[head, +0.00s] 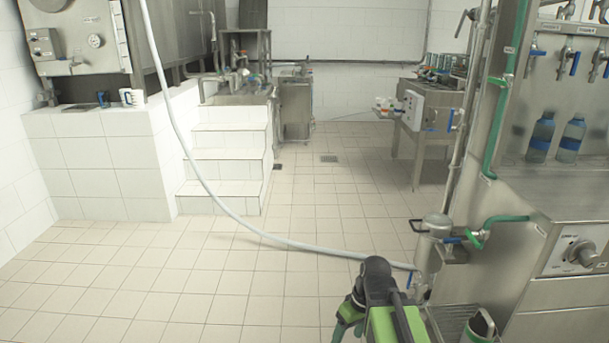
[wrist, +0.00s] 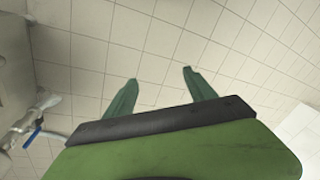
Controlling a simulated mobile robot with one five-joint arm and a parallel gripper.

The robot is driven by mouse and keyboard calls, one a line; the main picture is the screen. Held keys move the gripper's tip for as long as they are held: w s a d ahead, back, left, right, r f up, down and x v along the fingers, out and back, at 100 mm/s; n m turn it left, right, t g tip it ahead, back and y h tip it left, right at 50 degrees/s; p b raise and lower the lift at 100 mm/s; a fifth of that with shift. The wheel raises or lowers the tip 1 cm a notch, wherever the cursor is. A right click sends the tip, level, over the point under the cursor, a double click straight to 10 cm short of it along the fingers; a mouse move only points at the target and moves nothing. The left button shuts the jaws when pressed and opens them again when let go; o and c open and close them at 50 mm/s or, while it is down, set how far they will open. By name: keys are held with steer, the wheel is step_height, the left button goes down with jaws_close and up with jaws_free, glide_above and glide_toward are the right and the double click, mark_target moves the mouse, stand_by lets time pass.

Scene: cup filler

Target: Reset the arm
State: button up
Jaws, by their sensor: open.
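My gripper (wrist: 160,76) shows in the wrist view with two green fingers spread apart and nothing between them. In the head view my green and black arm stands at the bottom centre, in front of the steel machine. A green finger tip shows at its lower left there; the rest of the gripper is hidden or out of frame.
A steel filling machine (head: 555,190) stands close on the right, with two blue-labelled bottles (head: 541,137) on it. White tiled steps (head: 228,168) rise at the left back. The floor (head: 150,285) at left is clear.

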steer(key=d+m+h, duration=0.2)
steer(key=d+m, duration=0.3)
steer(key=m, duration=0.1)
step_height(320, 180, up, 25)
steer(key=p, duration=2.5)
steer(key=shift+f, duration=0.15)
steer(key=shift+f, duration=0.1)
